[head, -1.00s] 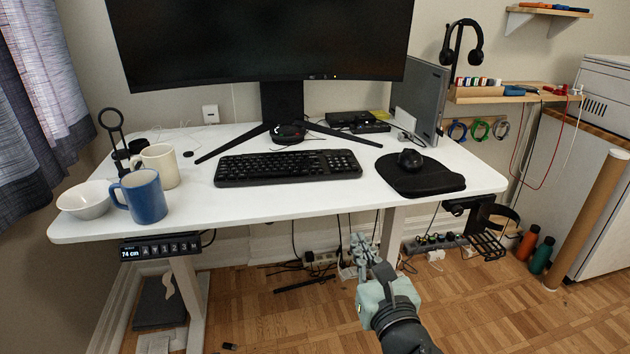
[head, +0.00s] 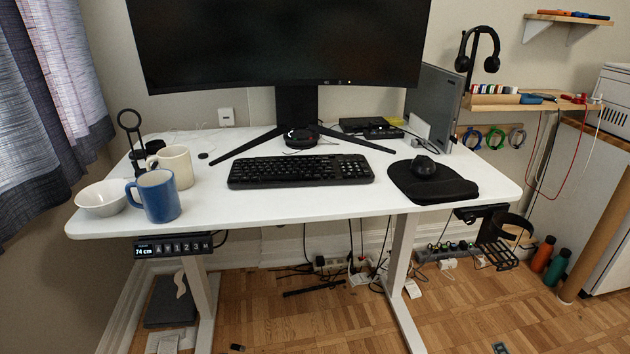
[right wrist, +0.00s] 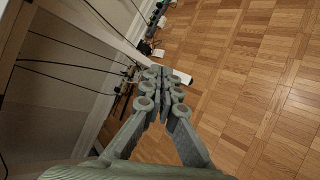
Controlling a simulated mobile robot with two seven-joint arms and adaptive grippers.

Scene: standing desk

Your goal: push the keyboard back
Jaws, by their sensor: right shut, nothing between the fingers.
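The black keyboard (head: 300,171) lies flat on the white standing desk (head: 290,207), in front of the monitor stand (head: 297,108). Bare desk shows between the keyboard and the front edge. My right gripper (right wrist: 162,74) shows in the right wrist view, its fingers together and empty, with the floor and cables beyond it. It is below the desk, clear of the keyboard. In the head view, at most a small dark piece at the bottom edge could be its tip. My left gripper is not in view.
A blue mug (head: 156,196), a cream mug (head: 172,166) and a white bowl (head: 103,198) stand left of the keyboard. A mouse (head: 424,166) sits on a black mouse pad (head: 433,187) to its right. The monitor's feet spread behind the keyboard.

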